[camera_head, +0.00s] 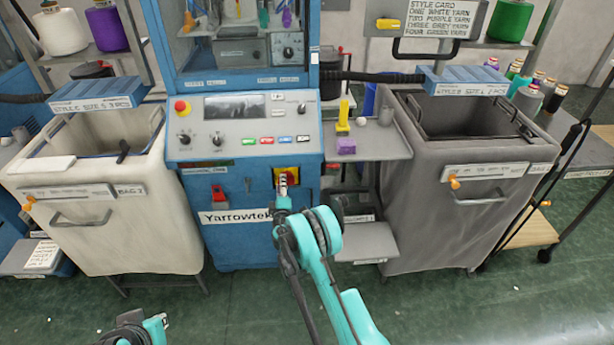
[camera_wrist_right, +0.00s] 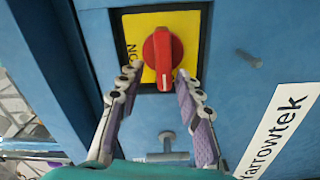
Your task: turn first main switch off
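The main switch is a red rotary knob (camera_wrist_right: 163,55) on a yellow plate (camera_wrist_right: 188,20), set in the blue front of the Yarrowtek machine. The knob's grip stands upright in the right wrist view, and "ON" is lettered at the plate's left edge. In the head view the plate (camera_head: 278,172) is partly hidden behind my right gripper (camera_head: 284,182). In the right wrist view my right gripper (camera_wrist_right: 160,78) is open, its fingertips on either side of the knob's lower end, with gaps visible. My left gripper (camera_head: 140,328) is partly cut off at the bottom edge; its fingers are unclear.
A red switch (camera_head: 219,193) sits left on the same panel. The control panel (camera_head: 240,135) is above. A white bin (camera_head: 110,235) stands left and a grey bin (camera_head: 440,225) right. A small grey shelf (camera_head: 368,243) juts out beside my right arm.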

